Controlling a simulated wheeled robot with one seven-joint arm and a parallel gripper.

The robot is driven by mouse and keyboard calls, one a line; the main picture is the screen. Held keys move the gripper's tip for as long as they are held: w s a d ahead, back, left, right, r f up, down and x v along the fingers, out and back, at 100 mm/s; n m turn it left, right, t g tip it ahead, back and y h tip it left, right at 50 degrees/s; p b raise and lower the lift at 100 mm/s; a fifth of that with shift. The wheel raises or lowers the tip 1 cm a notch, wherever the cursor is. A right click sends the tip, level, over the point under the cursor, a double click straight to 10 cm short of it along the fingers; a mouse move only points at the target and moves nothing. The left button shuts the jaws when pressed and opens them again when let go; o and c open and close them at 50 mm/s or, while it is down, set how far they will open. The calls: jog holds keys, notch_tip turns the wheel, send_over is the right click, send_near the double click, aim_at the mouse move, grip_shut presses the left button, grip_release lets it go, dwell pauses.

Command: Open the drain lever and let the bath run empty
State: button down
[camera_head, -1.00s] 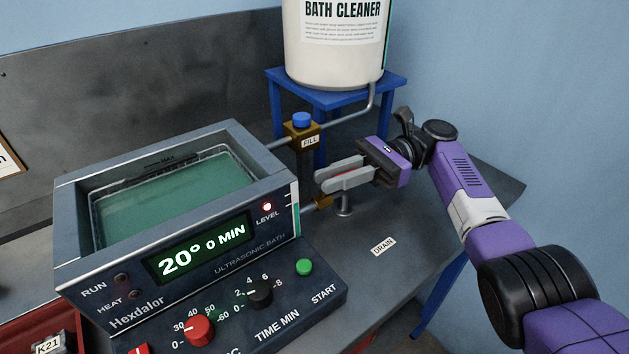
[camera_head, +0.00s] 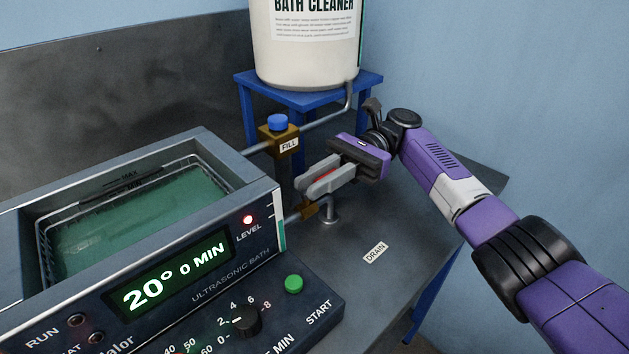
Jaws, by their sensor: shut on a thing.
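The drain lever (camera_head: 327,182) shows as a strip of red between the fingers of my gripper (camera_head: 318,183). My gripper is shut on it, and the fingers hide most of it. The lever sits above the brass drain valve (camera_head: 308,211), low at the right side of the ultrasonic bath (camera_head: 262,194). A bent outlet pipe (camera_head: 331,208) goes down into the bench beside the valve. The bath holds green liquid (camera_head: 135,215), with the wire basket's rim above its surface. The red LEVEL light (camera_head: 248,219) is lit and the display reads 20° 0 MIN.
A brass fill valve with a blue knob (camera_head: 277,122) stands behind my gripper, piped to the bath cleaner tank (camera_head: 305,50) on a blue stand (camera_head: 307,97). A DRAIN label (camera_head: 375,252) lies on the clear bench to the right. Control knobs are in front.

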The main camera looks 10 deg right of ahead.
jog(key=c, duration=1.4)
grip_release()
jog(key=shift+o, duration=0.2)
notch_tip(320, 180, up, 20)
jog(key=p, duration=0.3)
